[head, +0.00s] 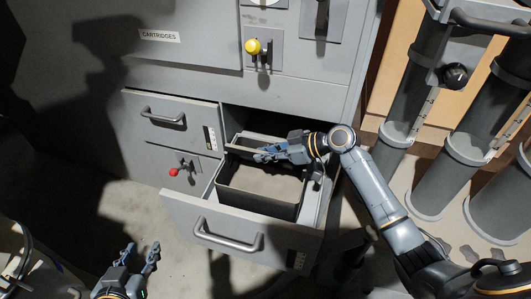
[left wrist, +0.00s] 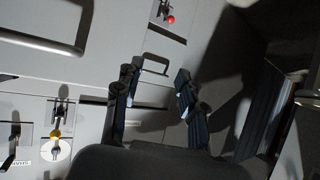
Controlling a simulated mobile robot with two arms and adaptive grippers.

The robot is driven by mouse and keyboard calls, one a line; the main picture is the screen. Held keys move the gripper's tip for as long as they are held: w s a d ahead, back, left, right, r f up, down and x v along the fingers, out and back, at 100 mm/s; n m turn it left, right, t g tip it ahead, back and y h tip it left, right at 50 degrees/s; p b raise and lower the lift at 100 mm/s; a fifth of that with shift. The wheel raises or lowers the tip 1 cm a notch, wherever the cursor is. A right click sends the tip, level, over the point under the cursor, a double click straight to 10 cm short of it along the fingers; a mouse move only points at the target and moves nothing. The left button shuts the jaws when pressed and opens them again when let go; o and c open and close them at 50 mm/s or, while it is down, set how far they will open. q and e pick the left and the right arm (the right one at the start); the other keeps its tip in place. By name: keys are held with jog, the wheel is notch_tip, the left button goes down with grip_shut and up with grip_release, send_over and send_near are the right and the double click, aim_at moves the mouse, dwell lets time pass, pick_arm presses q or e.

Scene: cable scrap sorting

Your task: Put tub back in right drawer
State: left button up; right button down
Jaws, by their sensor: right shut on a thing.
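The right drawer (head: 275,238) stands pulled out from the grey cabinet, in the middle of the head view. A dark, open, empty-looking tub (head: 258,204) sits inside the drawer's walls; I cannot tell whether it rests fully on the drawer floor. My right gripper (head: 262,154) is shut on the tub's rim at the far side, with its arm coming in from the right. My left gripper (head: 140,262) is open and empty at the bottom left, in front of the cabinet. Its two spread fingers also show in the left wrist view (left wrist: 156,92).
A shut left drawer (head: 150,112) and a panel with a red knob (head: 174,172) are left of the open drawer. A yellow knob (head: 253,46) is above. Grey vertical cylinders (head: 440,175) stand at the right. The floor (head: 110,215) at the left is mostly clear.

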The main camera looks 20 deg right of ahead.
jog(key=shift+f+b, duration=0.35)
jog(key=shift+f, duration=0.1)
pick_arm(q)
notch_tip(320, 180, up, 6)
jog(key=w+d+t+h, duration=0.1)
jog(key=w+t, duration=0.2)
jog(key=shift+d+f+t, duration=0.25)
jog(key=shift+t, duration=0.15)
pick_arm(e)
jog(key=shift+f, duration=0.4)
pick_arm(q)
jog(key=shift+s, duration=0.1)
pick_arm(e)
jog(key=c, duration=1.3)
grip_release()
jog(key=shift+s, duration=0.1)
jog(key=v, duration=0.7)
jog(key=shift+d+r, duration=0.1)
jog(key=shift+d, duration=0.1)
